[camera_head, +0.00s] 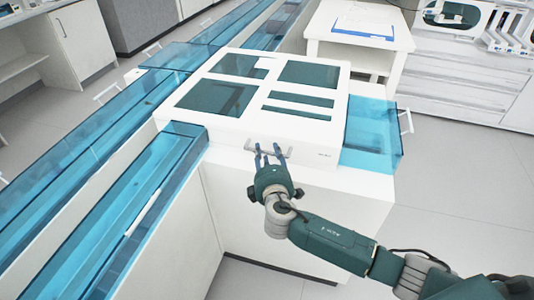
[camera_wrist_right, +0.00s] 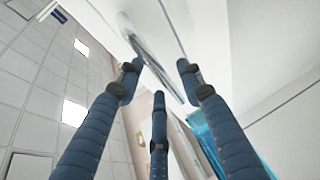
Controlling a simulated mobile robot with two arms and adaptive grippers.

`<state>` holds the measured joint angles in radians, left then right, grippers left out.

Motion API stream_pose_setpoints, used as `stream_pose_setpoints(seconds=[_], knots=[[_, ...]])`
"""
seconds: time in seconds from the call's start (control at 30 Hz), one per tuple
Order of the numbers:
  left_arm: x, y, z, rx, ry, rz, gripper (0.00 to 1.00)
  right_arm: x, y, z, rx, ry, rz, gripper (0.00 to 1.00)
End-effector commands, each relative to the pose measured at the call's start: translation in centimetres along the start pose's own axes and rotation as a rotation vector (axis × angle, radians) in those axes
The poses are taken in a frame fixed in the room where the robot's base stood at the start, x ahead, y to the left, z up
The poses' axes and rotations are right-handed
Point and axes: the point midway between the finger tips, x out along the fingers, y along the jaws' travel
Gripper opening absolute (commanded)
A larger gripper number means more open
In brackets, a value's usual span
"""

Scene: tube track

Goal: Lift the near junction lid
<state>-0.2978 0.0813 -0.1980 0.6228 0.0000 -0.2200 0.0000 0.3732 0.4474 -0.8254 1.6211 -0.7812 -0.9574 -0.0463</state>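The near junction lid (camera_head: 322,143) is a white, box-like cover with dark windows in its top. It sits flat on the white junction in the head view. A grey bar handle (camera_head: 249,144) is on its front face. My right gripper (camera_head: 270,149) is at this handle, with its blue fingers on either side of the bar. In the right wrist view, the handle (camera_wrist_right: 152,55) runs between the spread fingers of the right gripper (camera_wrist_right: 157,75). The fingers look open, and I cannot tell whether any touches the bar. My left gripper is not in view.
Blue transparent track covers (camera_head: 95,130) run along the left, and another blue cover (camera_head: 372,137) is on the right of the junction. A white table (camera_head: 392,53) with a clipboard (camera_head: 365,20) stands behind. Grey floor (camera_head: 450,180) is clear at the right.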

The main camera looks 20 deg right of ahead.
Motion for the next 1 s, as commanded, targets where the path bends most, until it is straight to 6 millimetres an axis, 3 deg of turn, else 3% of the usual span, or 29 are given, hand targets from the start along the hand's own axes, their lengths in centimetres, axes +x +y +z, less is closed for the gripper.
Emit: stream_pose_setpoints(seconds=[0.23, 0.4, 0.43, 0.77, 0.87, 1.0], knots=[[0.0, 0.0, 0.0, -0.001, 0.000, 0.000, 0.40, 0.1, 0.0, 0.0, 0.001, 0.000, 0.000, 0.35], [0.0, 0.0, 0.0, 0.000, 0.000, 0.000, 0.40, 0.0, 0.0, 0.0, 0.001, 0.000, -0.001, 0.01], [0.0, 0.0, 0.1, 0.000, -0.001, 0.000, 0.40, 0.0, 0.0, 0.0, 0.000, 0.000, -0.001, 0.00], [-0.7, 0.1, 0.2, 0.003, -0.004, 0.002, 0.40, -0.1, 0.8, 0.1, 0.001, -0.001, -0.001, 0.00], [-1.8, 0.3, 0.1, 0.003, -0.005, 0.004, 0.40, -0.2, 2.3, 0.2, 0.001, -0.001, 0.001, 0.00], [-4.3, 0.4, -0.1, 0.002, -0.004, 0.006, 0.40, -0.4, 5.8, 0.6, 0.000, -0.002, 0.004, 0.00]])
